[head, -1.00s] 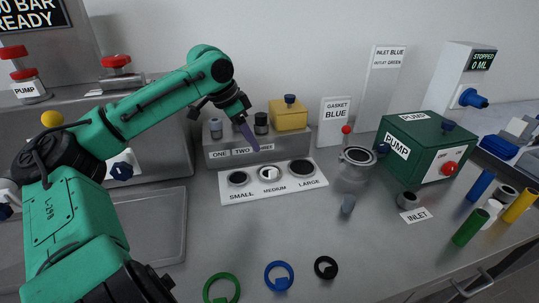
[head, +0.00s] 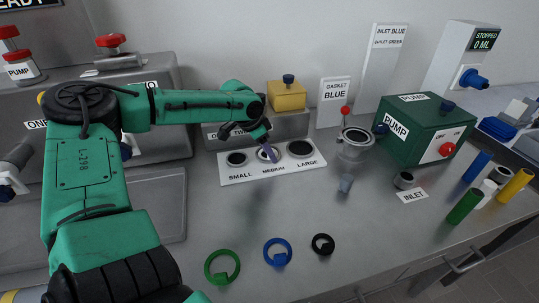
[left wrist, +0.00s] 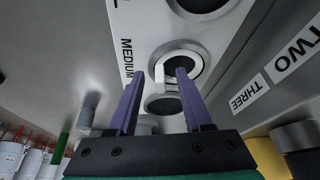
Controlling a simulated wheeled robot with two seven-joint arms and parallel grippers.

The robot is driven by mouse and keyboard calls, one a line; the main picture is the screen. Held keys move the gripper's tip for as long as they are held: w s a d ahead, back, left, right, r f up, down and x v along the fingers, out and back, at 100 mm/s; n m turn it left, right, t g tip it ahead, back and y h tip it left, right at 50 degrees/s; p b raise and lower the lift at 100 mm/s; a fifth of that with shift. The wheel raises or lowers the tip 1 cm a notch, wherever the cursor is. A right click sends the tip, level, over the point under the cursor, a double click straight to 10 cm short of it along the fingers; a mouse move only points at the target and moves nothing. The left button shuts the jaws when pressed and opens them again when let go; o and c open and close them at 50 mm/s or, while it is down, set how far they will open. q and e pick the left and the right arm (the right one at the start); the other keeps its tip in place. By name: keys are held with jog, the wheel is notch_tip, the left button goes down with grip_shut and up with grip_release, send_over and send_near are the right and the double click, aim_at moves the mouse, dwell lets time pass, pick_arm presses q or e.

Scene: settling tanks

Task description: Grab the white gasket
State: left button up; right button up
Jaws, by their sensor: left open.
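The white gasket (left wrist: 159,76) shows in the left wrist view as a pale ring with an upright tab in the medium hole of the white plate (head: 232,179). In the head view my gripper mostly hides it. My left gripper (head: 271,156) is over the medium hole, pointing down, with its purple fingers apart. In the left wrist view the open fingers (left wrist: 158,75) appear on either side of the gasket's tab; I cannot tell whether they touch it. My right gripper is not in view.
Green (head: 209,267), blue (head: 267,250) and black (head: 314,244) rings lie on the bench in front. A grey block with a yellow box (head: 287,97) stands behind the plate. A clear vessel (head: 352,152) and a green pump (head: 421,128) are to the right. The GASKET BLUE sign (head: 335,100) stands behind.

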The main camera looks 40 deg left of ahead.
pick_arm(q)
jog(key=shift+r, duration=0.1)
grip_shut()
